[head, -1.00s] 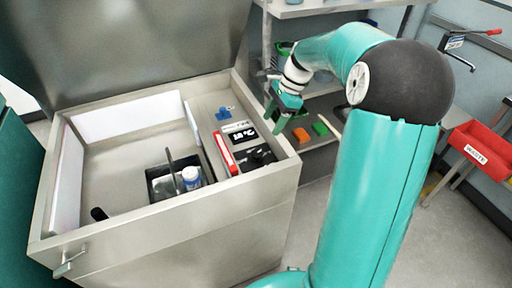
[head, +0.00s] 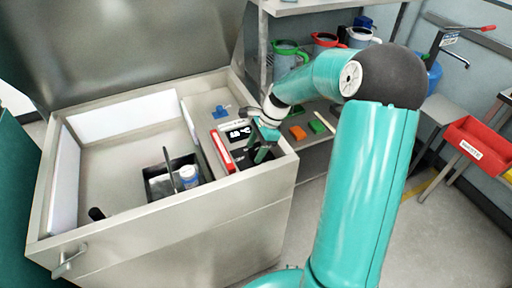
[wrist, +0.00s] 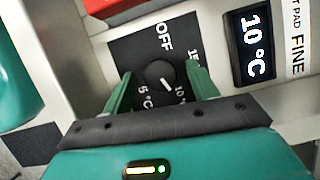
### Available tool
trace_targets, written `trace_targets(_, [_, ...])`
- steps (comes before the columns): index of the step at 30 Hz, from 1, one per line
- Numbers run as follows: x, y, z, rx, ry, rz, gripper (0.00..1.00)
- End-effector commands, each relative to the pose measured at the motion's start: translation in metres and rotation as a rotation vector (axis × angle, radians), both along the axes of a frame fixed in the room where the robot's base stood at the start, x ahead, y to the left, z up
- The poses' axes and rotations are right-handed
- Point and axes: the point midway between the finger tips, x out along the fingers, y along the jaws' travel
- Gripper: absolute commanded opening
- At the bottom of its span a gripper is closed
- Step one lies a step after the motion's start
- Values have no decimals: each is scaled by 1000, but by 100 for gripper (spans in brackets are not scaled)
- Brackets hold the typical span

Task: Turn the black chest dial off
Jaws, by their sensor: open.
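The black chest dial (wrist: 162,77) shows in the wrist view as a round knob on a dark plate with marks OFF, 5 °C, 10 °C and a partly hidden 15. Its pale pointer line slants toward the 10 °C mark. My gripper (wrist: 162,86) is open, with one green finger on each side of the dial; I cannot tell if they touch it. In the head view my gripper (head: 257,153) is over the chest's right-hand panel and hides the dial. The display (wrist: 249,45) reads 10 °C.
The open steel chest (head: 160,222) holds a black divided box (head: 158,188) with a white-and-blue bottle (head: 188,176). A red bar (head: 222,151) and a blue valve (head: 220,112) are near the dial. A shelf with jugs (head: 288,54) stands behind.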

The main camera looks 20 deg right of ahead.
Motion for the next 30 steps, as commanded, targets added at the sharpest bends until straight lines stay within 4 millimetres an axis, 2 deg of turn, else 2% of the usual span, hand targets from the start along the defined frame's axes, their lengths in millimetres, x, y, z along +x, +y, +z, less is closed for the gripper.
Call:
trace_targets(1, [0, 0, 0, 0, 0, 0, 59])
trace_targets(6, [0, 0, 0, 0, 0, 0, 25])
trace_targets(8, [0, 0, 0, 0, 0, 0, 15])
trace_targets(20, [1, 1, 1, 0, 0, 56, 15])
trace_targets(30, [3, 1, 1, 1, 0, 283, 15])
